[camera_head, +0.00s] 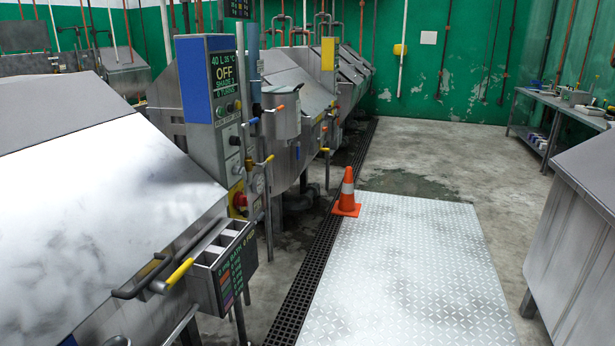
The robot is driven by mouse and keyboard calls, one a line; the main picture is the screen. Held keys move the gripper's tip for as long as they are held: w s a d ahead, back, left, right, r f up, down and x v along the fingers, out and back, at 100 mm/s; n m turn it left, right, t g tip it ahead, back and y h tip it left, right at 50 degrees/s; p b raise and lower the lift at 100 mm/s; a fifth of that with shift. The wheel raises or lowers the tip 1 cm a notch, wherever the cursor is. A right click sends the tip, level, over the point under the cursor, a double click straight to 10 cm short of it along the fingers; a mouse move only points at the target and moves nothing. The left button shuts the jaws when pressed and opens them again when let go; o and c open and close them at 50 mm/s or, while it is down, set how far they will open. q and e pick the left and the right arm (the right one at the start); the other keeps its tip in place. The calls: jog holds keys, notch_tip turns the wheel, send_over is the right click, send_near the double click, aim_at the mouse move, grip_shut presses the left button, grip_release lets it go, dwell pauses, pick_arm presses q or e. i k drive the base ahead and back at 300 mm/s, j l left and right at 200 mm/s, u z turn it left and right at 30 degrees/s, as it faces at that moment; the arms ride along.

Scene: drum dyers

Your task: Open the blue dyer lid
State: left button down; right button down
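The blue dyer fills the left side of the head view, with a blue panel (196,88) on its control column. Its broad sloped steel lid (110,190) appears to lie shut over the drum. A dark bar handle (140,280) is at the lid's lower right edge, beside a yellow-gripped lever (178,273). The display (222,73) on the column reads OFF. The dyer's left and lower parts are cut off by the frame. Neither of my grippers is in view.
A small box with a coloured label (232,275) juts out beside the handle. Another dyer with a yellow panel (328,54) stands behind. An orange cone (347,193) stands by a floor drain (312,262). The patterned floor plate (410,270) is clear; a steel unit (580,220) stands right.

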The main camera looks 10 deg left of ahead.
aim_at(83, 213)
jog(key=u, duration=1.3)
